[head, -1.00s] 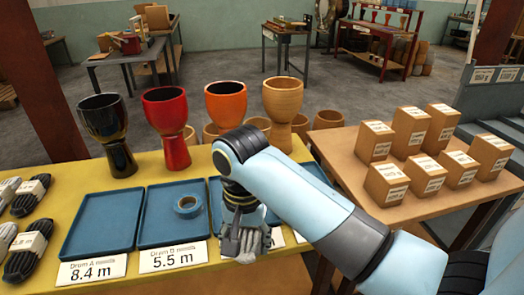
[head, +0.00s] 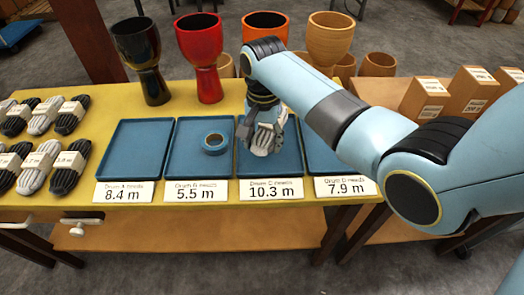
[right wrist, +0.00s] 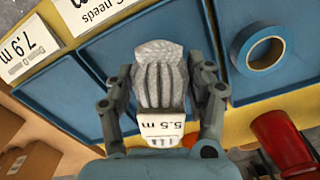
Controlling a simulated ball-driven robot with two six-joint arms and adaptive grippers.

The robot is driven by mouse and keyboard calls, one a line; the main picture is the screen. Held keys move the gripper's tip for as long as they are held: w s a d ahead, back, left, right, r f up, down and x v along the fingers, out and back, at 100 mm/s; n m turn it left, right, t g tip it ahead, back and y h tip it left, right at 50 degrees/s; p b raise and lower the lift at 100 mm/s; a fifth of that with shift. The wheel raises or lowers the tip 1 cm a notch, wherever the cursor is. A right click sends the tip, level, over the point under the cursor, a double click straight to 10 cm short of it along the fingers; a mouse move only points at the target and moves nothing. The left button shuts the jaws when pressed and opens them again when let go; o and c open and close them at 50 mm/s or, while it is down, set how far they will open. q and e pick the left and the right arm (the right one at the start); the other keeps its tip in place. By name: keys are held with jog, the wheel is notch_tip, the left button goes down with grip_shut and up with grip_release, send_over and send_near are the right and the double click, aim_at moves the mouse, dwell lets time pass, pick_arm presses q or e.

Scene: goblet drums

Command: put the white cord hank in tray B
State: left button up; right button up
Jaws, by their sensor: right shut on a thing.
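The white cord hank (head: 262,145), a light grey-white bundle, is in my right gripper (head: 266,130). In the right wrist view the hank (right wrist: 160,82) lies between the two fingers (right wrist: 165,95), its paper band reading 5.5 m. The gripper is shut on it, over tray C (head: 285,165). I cannot tell its exact height above the tray. Tray B (head: 190,192), blue and marked 5.5 m, is just left of it and holds a roll of blue tape (head: 214,149). Tray B also shows at the right in the right wrist view (right wrist: 235,25). My left gripper is not in view.
Tray A (head: 135,150) is empty at the left; tray D (head: 320,160) is partly behind my arm. Several dark and grey hanks (head: 65,170) lie at the far left. Goblet drums (head: 200,50) stand behind the trays. Boxes (head: 470,90) stand at the right.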

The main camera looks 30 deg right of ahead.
aim_at(262, 159)
jog(key=shift+w+a+f, duration=0.1)
jog(key=shift+w+f, duration=0.15)
jog(key=shift+f+b, duration=0.35)
jog(key=shift+f, duration=1.55)
jog(key=shift+f, duration=0.2)
jog(key=o, duration=1.2)
jog(key=shift+c, duration=0.2)
